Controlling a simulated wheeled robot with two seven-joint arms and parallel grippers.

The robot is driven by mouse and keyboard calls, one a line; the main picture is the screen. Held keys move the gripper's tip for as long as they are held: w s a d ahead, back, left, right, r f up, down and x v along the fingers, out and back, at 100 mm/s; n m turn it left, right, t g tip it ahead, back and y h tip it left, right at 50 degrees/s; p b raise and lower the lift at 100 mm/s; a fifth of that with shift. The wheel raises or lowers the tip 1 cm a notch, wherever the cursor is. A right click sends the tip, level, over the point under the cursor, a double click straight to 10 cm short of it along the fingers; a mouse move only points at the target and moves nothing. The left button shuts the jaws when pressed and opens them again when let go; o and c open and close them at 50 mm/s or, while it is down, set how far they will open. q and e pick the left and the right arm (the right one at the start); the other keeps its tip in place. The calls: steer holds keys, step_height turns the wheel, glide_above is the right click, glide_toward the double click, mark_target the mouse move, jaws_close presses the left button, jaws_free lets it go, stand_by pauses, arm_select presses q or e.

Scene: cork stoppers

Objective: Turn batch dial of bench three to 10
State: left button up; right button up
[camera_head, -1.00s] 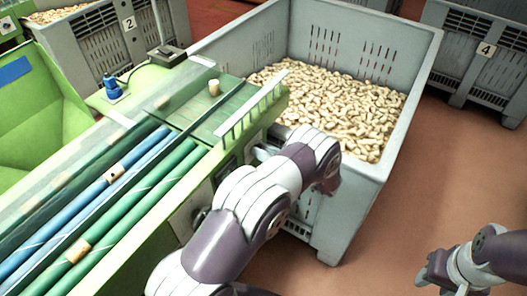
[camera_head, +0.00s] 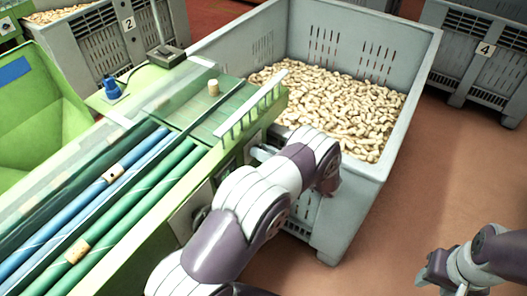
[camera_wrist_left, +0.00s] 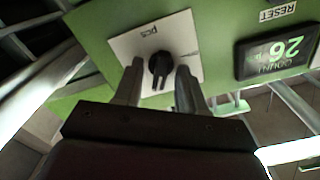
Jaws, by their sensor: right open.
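The batch dial (camera_wrist_left: 160,64) is a black knob on a white plate (camera_wrist_left: 188,38) marked "pcs", on a green panel in the left wrist view. No number scale is readable around it. My left gripper (camera_wrist_left: 160,70) is open, with one finger on each side of the knob and a small gap showing to each. In the head view the left gripper (camera_head: 262,152) is at the green machine's end face, partly hidden by my arm, and the dial is hidden there. My right gripper (camera_head: 427,278) is open and empty over the floor at the lower right.
A grey crate (camera_head: 360,200) of corks stands close beyond the machine. Corks lie on the machine's rollers (camera_head: 150,190). Floor (camera_head: 440,170) at right is clear.

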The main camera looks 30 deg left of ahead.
arm_select(q)
steer(key=s+d+b, duration=0.1)
steer(key=d, duration=1.1)
steer(key=shift+d+b, duration=0.3)
steer(key=shift+d, duration=0.1)
steer(key=shift+w, duration=0.1)
